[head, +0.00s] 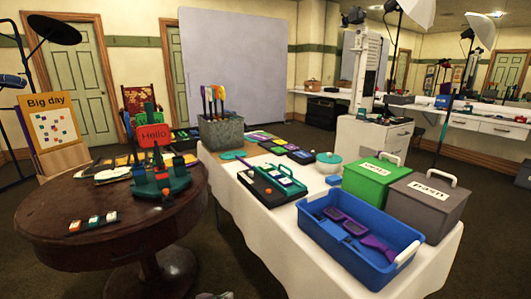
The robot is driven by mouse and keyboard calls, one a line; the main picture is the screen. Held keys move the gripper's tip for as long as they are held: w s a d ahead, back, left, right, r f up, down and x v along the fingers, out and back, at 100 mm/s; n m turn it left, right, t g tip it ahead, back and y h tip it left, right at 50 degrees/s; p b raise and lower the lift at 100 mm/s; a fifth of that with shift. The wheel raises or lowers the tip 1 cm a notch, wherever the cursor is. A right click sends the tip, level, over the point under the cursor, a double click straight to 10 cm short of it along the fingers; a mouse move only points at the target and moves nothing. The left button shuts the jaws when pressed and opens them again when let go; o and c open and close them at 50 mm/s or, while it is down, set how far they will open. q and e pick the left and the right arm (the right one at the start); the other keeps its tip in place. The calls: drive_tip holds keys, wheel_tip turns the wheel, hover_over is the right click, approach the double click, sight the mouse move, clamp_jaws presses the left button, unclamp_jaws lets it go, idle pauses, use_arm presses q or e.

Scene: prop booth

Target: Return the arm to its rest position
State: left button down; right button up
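Neither of my grippers shows in the head view, and no arm of mine can be made out for certain. The task names no object other than the arm.
A round dark table (130,222) at left holds a green stand (160,178) and a red "Hello" sign (153,135). A white-covered table (240,205) holds a blue tub (318,240), green box (371,180), grey box (427,205) and metal planter (222,133). Dark floor shows between the tables.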

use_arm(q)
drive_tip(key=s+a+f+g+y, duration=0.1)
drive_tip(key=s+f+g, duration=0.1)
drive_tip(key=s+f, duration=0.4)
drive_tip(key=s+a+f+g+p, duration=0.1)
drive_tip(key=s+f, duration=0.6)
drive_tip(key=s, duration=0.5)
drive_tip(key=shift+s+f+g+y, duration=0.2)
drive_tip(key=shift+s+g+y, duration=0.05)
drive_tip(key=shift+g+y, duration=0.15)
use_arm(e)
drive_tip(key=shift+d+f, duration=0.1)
use_arm(q)
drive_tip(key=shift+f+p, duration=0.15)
drive_tip(key=shift+p, duration=0.35)
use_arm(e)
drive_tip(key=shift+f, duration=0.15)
